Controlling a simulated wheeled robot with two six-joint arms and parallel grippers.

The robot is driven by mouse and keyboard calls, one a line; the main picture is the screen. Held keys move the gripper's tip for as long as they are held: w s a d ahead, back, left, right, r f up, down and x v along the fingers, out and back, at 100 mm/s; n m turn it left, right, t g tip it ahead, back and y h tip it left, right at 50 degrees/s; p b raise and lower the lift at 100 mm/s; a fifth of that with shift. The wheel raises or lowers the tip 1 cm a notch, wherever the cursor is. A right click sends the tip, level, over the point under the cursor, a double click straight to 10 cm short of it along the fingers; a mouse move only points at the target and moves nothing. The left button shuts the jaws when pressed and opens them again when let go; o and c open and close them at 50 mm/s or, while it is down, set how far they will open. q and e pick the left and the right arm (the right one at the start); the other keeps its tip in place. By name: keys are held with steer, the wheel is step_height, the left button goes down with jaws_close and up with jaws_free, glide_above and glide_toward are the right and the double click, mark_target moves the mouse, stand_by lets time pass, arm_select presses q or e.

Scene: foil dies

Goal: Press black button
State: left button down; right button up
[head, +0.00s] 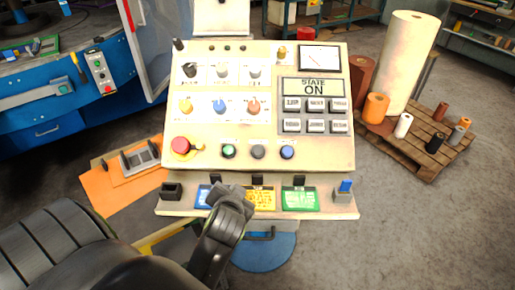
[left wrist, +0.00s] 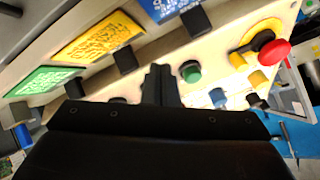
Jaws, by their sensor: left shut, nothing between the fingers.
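The control panel (head: 330,155) faces me in the head view. Its lower row has a green button (head: 228,151), the black button (head: 258,152) and a blue button (head: 287,152). My left gripper (head: 238,196) is shut and empty, below the black button and in front of the panel's lower shelf. In the left wrist view the shut fingers (left wrist: 160,82) point at the panel, just left of the green button (left wrist: 191,71). The black button cannot be made out there and seems hidden behind the fingers. My right gripper is not in view.
A red mushroom button (head: 181,145) sits left of the row, with coloured knobs above. The lower shelf (head: 335,211) carries blue, yellow and green labels and dark blocks. A pallet (head: 425,160) with rolls stands at right.

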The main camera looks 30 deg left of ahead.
mark_target(258, 152)
arm_select(q)
steer(key=w+d+r+m+t+y, duration=0.1)
steer(key=w+d+r+t+y, duration=0.1)
steer(key=w+r, duration=0.6)
step_height(258, 152, up, 3)
steer(key=shift+w+r+t+y, duration=0.25)
steer(key=shift+t+y, duration=0.35)
steer(key=shift+t, duration=0.2)
steer(key=shift+f, duration=0.1)
steer(key=shift+w+a+f+b, duration=0.45)
steer(key=shift+w+f+b, duration=0.25)
steer(key=shift+f+b, duration=0.45)
steer(key=shift+w+a+f+b, duration=0.45)
steer(key=shift+w+f+b, duration=0.25)
steer(key=shift+f+b, duration=0.4)
steer(key=shift+w+a+f+b, duration=0.45)
steer(key=shift+w+f+b, duration=0.35)
steer(key=shift+f, duration=0.55)
steer(key=shift+f, duration=0.1)
steer(key=shift+w+a+f, duration=0.1)
steer(key=shift+a+f, duration=0.05)
steer(key=shift+f, duration=0.1)
